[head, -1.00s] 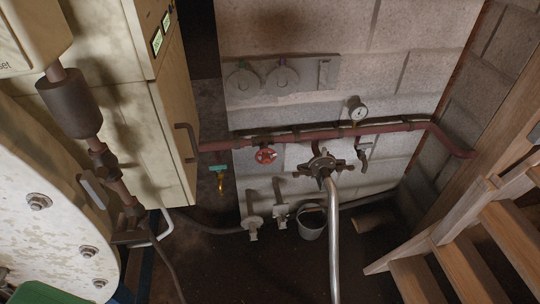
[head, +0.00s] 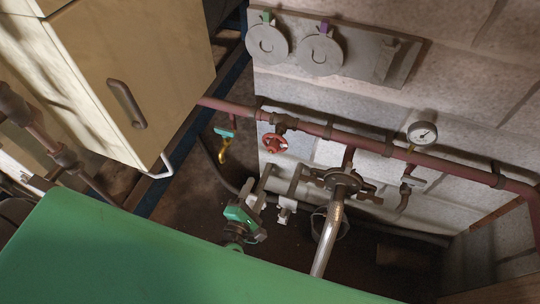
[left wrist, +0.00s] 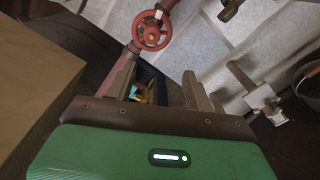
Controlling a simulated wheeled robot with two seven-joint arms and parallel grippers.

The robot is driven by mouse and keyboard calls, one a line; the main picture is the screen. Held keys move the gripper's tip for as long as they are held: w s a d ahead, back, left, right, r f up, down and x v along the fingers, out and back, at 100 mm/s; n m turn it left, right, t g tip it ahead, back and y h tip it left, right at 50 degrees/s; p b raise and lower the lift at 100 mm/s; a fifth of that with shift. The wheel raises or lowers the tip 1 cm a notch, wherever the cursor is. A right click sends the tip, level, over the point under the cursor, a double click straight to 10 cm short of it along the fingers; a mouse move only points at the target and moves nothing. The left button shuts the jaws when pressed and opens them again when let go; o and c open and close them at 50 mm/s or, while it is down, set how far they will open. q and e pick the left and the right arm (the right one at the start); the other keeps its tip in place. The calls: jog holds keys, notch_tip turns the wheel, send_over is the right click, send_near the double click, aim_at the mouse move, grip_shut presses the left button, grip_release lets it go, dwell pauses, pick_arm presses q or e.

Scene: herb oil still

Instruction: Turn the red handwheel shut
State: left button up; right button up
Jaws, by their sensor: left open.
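The red handwheel (head: 274,143) sits below the red pipe on the block wall in the head view. It also shows in the left wrist view (left wrist: 152,33), its spoked rim facing me, above the fingers. My left gripper (head: 256,183), with a green body, is below and slightly left of the handwheel in the head view. Its two fingers (left wrist: 158,78) stand apart in the left wrist view, with nothing held between them. They look apart from the wheel. Part of the fingers is hard to separate from the grey wall fittings in the head view. My right gripper is not in view.
The red pipe (head: 341,136) runs along the wall with a gauge (head: 422,132). A yellow tap with a green handle (head: 222,150) hangs left of the handwheel. A brown valve (head: 341,181) is to the right. A cream cabinet (head: 130,75) stands at the left.

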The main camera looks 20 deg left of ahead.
aim_at(271, 150)
pick_arm(q)
jog(key=shift+n, duration=0.4)
jog(key=w, duration=0.4)
jog(key=w+r+p, duration=0.1)
jog(key=w, duration=0.4)
jog(key=w+p, duration=0.1)
jog(key=w, duration=0.3)
jog(key=shift+w+d+r, duration=0.1)
jog(key=shift+w+r, duration=0.05)
jog(key=shift+w, duration=0.25)
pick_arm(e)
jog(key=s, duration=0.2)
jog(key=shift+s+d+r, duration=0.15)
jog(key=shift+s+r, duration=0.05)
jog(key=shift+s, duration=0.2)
pick_arm(q)
jog(key=c, duration=1)
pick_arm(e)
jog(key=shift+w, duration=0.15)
